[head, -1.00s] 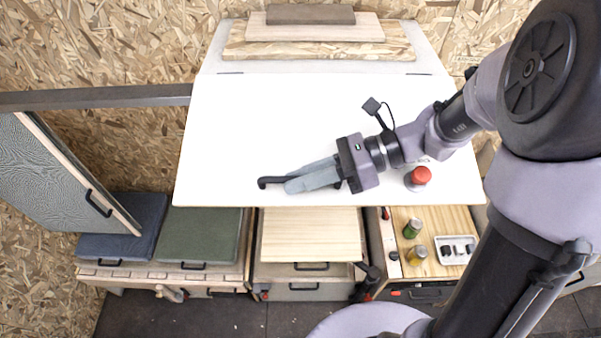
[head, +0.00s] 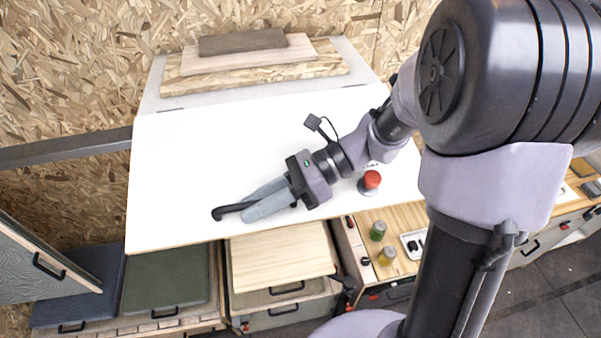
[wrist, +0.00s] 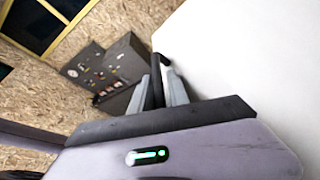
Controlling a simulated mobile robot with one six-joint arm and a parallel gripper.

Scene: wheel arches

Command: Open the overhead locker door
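The overhead locker door is a large white panel (head: 180,150), hinged at its back edge; it spreads above the benches in the head view and fills the right of the wrist view (wrist: 250,70). Its black bar handle (head: 232,210) is near the front edge, left of centre; it also shows in the wrist view (wrist: 157,68). My gripper (head: 255,204) lies over the panel with its grey fingers closed on either side of the handle, which sticks out past the tips. In the wrist view the fingers (wrist: 160,92) flank the bar; the exact contact is hidden.
A red button (head: 371,180) shows beside my forearm. Below are a green cushion (head: 165,280), a pale wooden top (head: 280,255) and green and yellow jars (head: 378,230). A grey beam (head: 65,149) runs at left. Dark floor is open at lower right.

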